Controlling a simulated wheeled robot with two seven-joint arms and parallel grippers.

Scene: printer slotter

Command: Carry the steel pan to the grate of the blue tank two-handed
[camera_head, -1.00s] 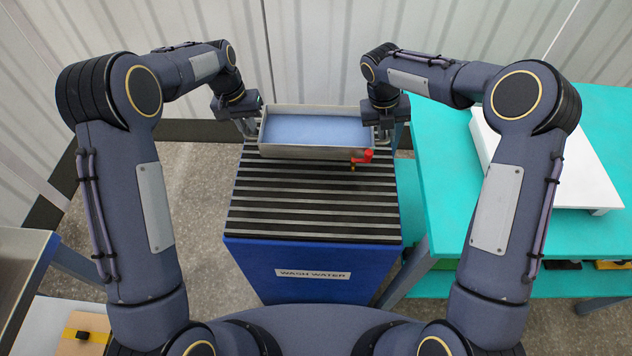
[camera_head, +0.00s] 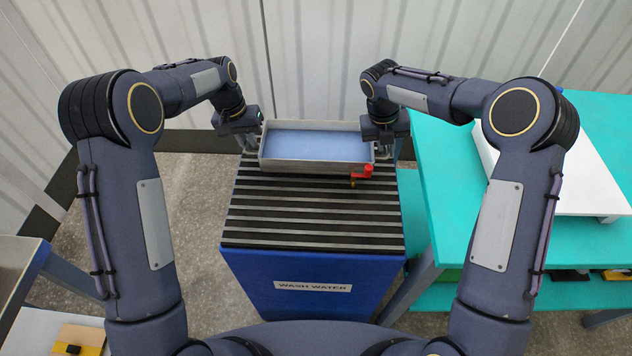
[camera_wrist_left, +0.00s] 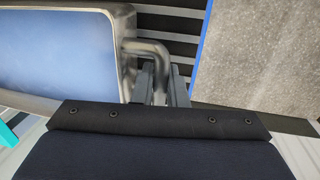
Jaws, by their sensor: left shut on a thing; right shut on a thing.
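The steel pan (camera_head: 300,167), a shallow rectangular tray with a pale blue inside, is at the far end of the grate (camera_head: 310,222) of the blue tank (camera_head: 305,268). I cannot tell whether it rests on the bars or hangs just above them. My left gripper (camera_head: 246,143) is shut on the handle at the pan's left end; the left wrist view shows the fingers (camera_wrist_left: 163,85) around the bent steel handle (camera_wrist_left: 150,50). My right gripper (camera_head: 385,146) is shut at the pan's right end, its fingertips largely hidden. A red valve (camera_head: 362,171) sits at the pan's front right corner.
A teal table (camera_head: 460,200) with a white slab (camera_head: 560,190) stands close on the right. A metal-topped bench (camera_head: 18,265) is at the left. A corrugated wall (camera_head: 320,50) rises behind the tank. The near grate bars are bare.

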